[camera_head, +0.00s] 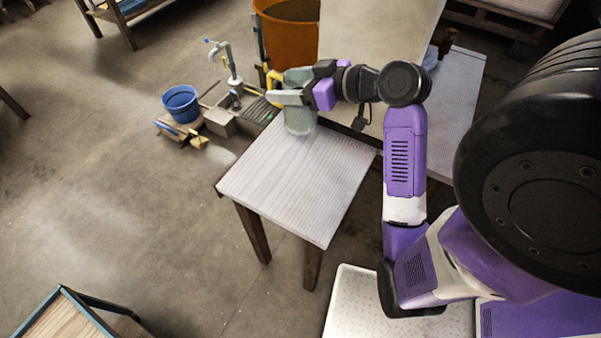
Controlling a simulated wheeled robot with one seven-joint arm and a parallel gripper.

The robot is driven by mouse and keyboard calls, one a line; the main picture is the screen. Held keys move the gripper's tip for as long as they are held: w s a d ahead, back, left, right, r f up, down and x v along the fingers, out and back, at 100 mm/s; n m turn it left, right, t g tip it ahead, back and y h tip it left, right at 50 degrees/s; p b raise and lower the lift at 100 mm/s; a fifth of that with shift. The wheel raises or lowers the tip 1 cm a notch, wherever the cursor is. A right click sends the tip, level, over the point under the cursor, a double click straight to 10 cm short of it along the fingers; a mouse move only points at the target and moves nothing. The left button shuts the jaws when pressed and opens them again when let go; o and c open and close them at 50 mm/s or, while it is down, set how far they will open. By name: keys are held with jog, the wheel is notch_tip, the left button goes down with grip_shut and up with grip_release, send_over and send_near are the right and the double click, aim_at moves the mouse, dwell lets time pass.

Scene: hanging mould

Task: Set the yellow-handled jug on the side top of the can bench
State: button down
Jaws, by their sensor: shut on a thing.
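The yellow-handled jug (301,121) is a pale grey-green, see-through vessel, and its yellow handle (272,79) shows at its left. My gripper (288,88) is shut on the jug near its upper part and hides some of it. The jug looks upright over the far end of the pale ribbed side top (290,190) of the bench. I cannot tell whether its base touches the top. The arm reaches in from the right.
A large orange can (288,35) stands behind the jug. A tap on a pipe (228,62) and a blue bucket (181,103) are to the left. The near part of the side top is bare. A wooden-topped table (65,315) is at lower left.

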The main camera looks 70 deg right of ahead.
aim_at(304, 85)
jog(key=s, duration=0.1)
jog(key=s+r, duration=0.1)
jog(key=shift+s+b, duration=0.3)
jog(key=shift+s, duration=0.1)
jog(key=shift+s+f, duration=0.2)
jog(key=shift+s, duration=0.05)
notch_tip(304, 85, down, 19)
jog(key=b, duration=0.3)
jog(key=shift+f, duration=0.2)
jog(key=shift+f, duration=0.15)
jog(key=shift+c, duration=1)
grip_release()
